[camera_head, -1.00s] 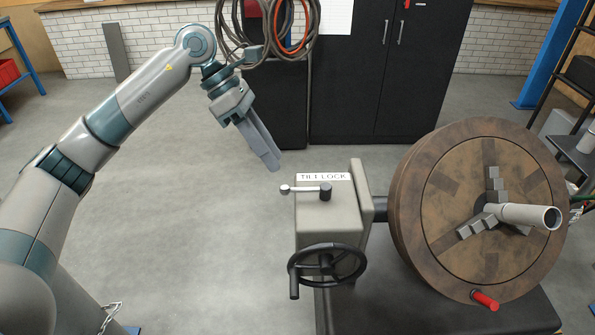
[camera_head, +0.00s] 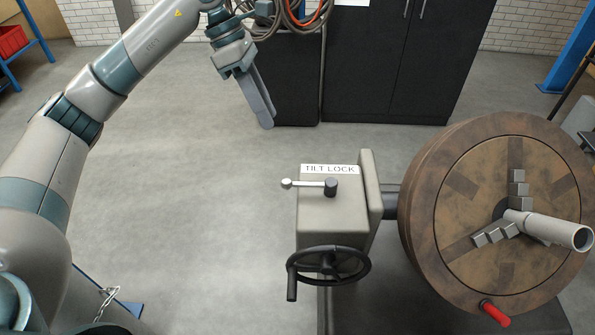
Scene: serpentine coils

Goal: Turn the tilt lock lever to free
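The tilt lock lever (camera_head: 309,184) is a thin metal rod with a pale ball knob at its left end and a dark pivot at its right. It points left on top of a grey box, just in front of the white TILT LOCK label (camera_head: 330,169). My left gripper (camera_head: 266,122) hangs above and behind the lever, a little to its left, apart from it. Its fingers point down and overlap in this view, so I cannot tell whether they are open or shut. My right gripper is not in view.
A black handwheel (camera_head: 328,264) sits on the box's front. A large brown round faceplate (camera_head: 440,200) with a grey tube (camera_head: 548,230) and red handle (camera_head: 495,313) stands right. Black cabinets (camera_head: 400,60) and hanging coils are behind.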

